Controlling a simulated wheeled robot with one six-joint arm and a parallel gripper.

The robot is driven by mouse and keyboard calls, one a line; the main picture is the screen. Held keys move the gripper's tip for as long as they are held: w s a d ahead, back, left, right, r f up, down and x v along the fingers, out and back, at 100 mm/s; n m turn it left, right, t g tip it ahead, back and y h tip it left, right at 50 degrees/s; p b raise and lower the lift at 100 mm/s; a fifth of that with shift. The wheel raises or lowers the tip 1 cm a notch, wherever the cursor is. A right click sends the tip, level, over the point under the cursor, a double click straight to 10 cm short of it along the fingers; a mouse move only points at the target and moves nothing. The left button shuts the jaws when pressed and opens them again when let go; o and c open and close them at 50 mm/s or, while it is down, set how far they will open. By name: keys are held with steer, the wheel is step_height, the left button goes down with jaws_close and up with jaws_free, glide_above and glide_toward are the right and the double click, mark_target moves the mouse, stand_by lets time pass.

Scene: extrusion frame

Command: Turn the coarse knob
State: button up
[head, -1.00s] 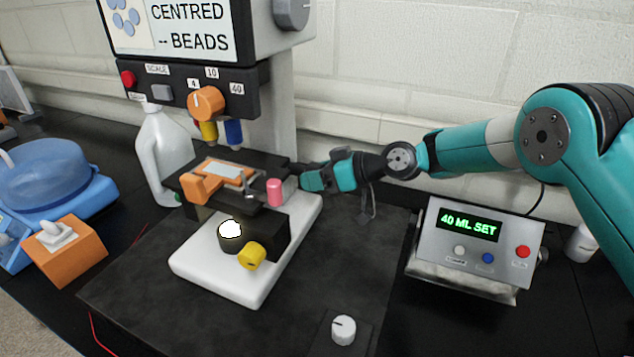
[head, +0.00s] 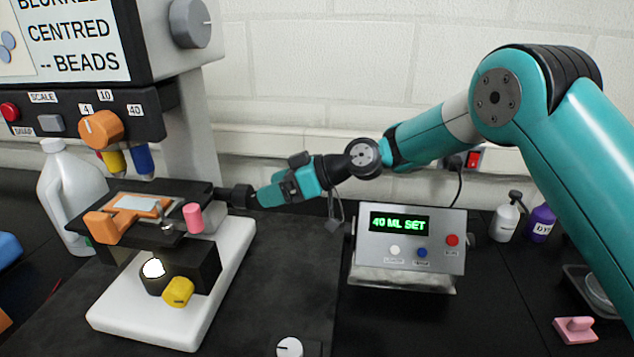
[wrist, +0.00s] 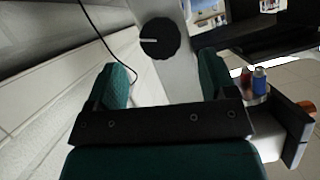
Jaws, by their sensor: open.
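A black round knob (head: 243,196) sticks out from the right side of the microscope, beside the stage. I take it for the coarse knob, though no label on it shows. In the wrist view the knob (wrist: 160,38) has a white line pointing left and sits beyond my fingertips, between them in the picture. My gripper (head: 262,197) is just right of the knob in the head view. In the wrist view my gripper (wrist: 164,72) has its two teal fingers wide apart with nothing between them. Whether a fingertip touches the knob cannot be told.
The microscope's white base (head: 150,320) carries a yellow knob (head: 178,292). A pink knob (head: 193,217) is by the stage (head: 125,200). A grey dispenser box (head: 410,245) reading "40 ML SET" stands right. A white jug (head: 70,195) stands left. The wall (head: 330,80) runs close behind my arm.

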steer(key=b+v, duration=0.2)
steer(key=v, duration=0.8)
steer(key=shift+d, duration=0.15)
steer(key=shift+r, duration=0.1)
steer(key=shift+b, duration=0.3)
stand_by(1.9)
